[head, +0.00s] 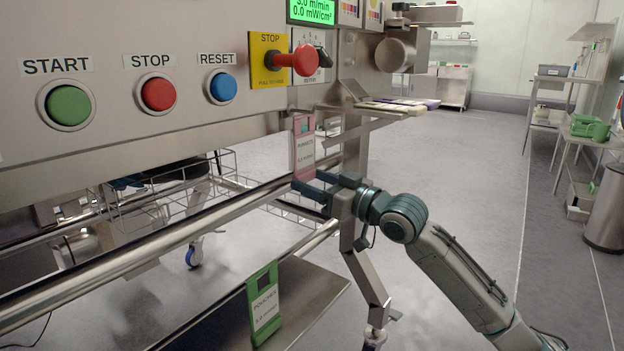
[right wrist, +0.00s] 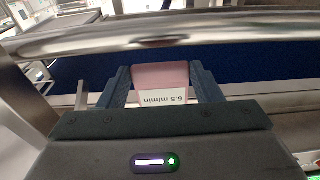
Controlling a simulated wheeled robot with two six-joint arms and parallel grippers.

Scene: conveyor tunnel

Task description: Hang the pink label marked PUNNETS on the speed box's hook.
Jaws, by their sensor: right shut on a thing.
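The pink label marked PUNNETS (head: 304,158) stands upright in the head view, just below the lower edge of the control panel. My right gripper (head: 308,187) is shut on its lower end. In the right wrist view the pink label (right wrist: 160,76) sits between both fingers, with "6.5 m/min" upside down on its white part. The speed box (head: 325,72), grey with a black knob, is on the panel above, partly hidden by the red stop knob. I cannot make out its hook, or whether the label's top touches anything. My left gripper is not in view.
A green POUCHES label (head: 264,308) leans at the edge of a low metal shelf (head: 310,290). A steel rail (head: 130,262) runs below the panel near the gripper. Red stop knob (head: 297,60) juts out above. Open floor lies to the right.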

